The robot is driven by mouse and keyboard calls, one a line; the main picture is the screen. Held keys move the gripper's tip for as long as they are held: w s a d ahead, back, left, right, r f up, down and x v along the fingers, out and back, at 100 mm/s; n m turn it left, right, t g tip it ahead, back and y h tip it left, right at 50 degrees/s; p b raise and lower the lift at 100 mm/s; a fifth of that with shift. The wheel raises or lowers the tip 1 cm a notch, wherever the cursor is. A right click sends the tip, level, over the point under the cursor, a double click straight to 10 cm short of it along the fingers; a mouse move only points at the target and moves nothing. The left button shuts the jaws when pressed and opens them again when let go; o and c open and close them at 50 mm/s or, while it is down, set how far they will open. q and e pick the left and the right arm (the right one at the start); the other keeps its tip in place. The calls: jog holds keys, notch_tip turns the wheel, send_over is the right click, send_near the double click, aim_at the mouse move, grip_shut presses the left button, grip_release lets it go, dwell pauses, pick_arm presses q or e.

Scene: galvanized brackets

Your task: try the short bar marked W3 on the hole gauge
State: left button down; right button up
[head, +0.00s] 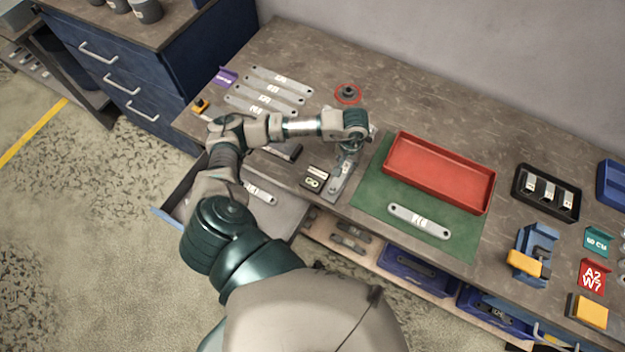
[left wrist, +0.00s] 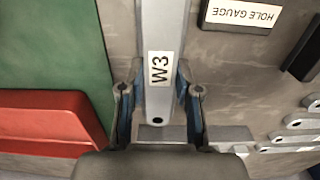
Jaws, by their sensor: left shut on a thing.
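My left gripper (head: 350,148) is shut on the short grey bar marked W3 (head: 343,180). In the left wrist view, the W3 bar (left wrist: 162,35) lies between the two fingers (left wrist: 160,105), with its white label facing up and a dark hole near its end. The bar runs toward the bench's front edge, left of the green mat. A sign reading HOLE GAUGE (left wrist: 243,14) stands beside the bar; it also shows in the head view (head: 314,180). A flat grey piece (left wrist: 230,133) lies near the bar's holed end; I cannot tell whether they touch. My right gripper is not in view.
A red tray (head: 440,150) and another labelled bar (head: 420,220) are on the green mat (head: 370,195). Several long bars (head: 280,83) lie at the back left, near a red ring (head: 348,100). An open drawer (head: 285,215) and a lower shelf (head: 325,232) are in front.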

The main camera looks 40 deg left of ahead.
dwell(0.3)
pick_arm(q)
jog(key=c, duration=0.7)
grip_release()
jog(key=shift+r, duration=0.15)
notch_tip(320, 180, up, 12)
jog(key=shift+w+f, duration=0.1)
jog(key=shift+f, duration=0.05)
